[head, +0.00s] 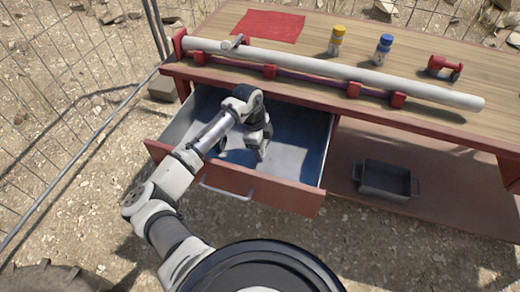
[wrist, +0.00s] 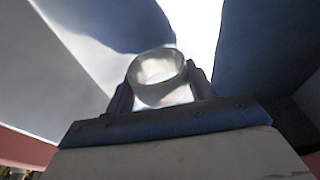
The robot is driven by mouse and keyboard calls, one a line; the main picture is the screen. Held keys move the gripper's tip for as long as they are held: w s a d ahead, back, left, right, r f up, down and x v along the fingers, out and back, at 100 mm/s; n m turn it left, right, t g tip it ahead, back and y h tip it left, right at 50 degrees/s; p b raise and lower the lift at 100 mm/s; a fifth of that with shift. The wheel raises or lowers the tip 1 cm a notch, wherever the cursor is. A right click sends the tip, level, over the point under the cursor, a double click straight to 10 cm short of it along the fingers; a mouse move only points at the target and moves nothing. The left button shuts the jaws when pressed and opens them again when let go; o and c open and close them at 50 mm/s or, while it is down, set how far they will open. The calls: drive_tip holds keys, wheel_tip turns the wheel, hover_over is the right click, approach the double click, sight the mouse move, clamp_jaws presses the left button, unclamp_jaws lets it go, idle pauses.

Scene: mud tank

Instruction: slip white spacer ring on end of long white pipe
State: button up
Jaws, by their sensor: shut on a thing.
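The long white pipe (head: 330,69) lies along the front of the workbench top on red supports. Its right end (head: 474,102) sticks out past the last support, and its left end is near a red bracket. My gripper (head: 262,153) is down inside the open drawer below the pipe. In the wrist view my gripper (wrist: 160,88) is shut on the white spacer ring (wrist: 163,97), which sits between the two fingers with its opening showing. The ring cannot be made out in the head view.
The open drawer (head: 240,182) surrounds my gripper with its walls. A grey clamp (head: 234,42) sits at the pipe's left part. Yellow-capped (head: 336,40) and blue-capped (head: 382,50) bottles and a red tool (head: 444,67) stand behind the pipe. A grey tray (head: 385,180) is on the lower shelf.

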drive_tip(key=shift+r+p, duration=1.7)
drive_tip(key=shift+r, duration=1)
